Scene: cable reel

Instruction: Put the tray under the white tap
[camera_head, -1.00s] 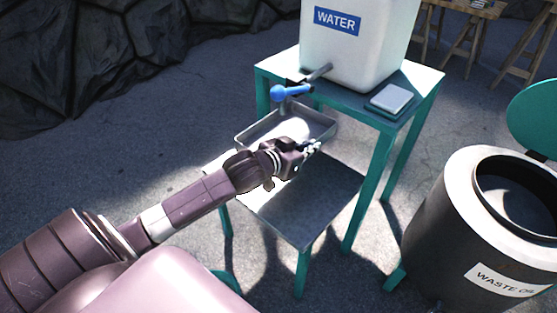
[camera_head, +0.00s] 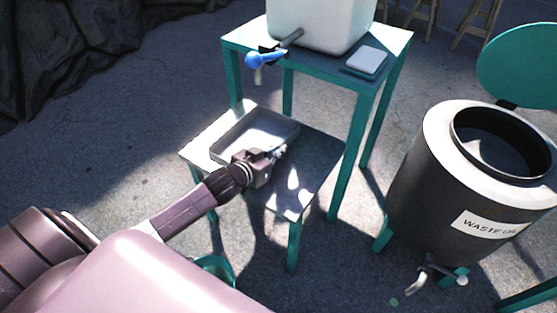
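The shallow grey metal tray (camera_head: 252,133) lies on a low table, below a blue-handled tap (camera_head: 264,60) on the water container. My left gripper (camera_head: 279,153) is at the tray's near right rim and covers part of it. Its fingers are too small and dark to tell whether they are open or grip the rim. A pale metal tap (camera_head: 419,279) with a white knob (camera_head: 462,281) sits low on the waste oil drum (camera_head: 425,165), above the ground. My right gripper is not in view.
The low table (camera_head: 322,155) adjoins a taller teal table (camera_head: 235,43) bearing the white water container (camera_head: 318,20) and a small pale pad (camera_head: 366,61). A teal lid (camera_head: 520,65) stands behind the drum. Ground between low table and drum is clear.

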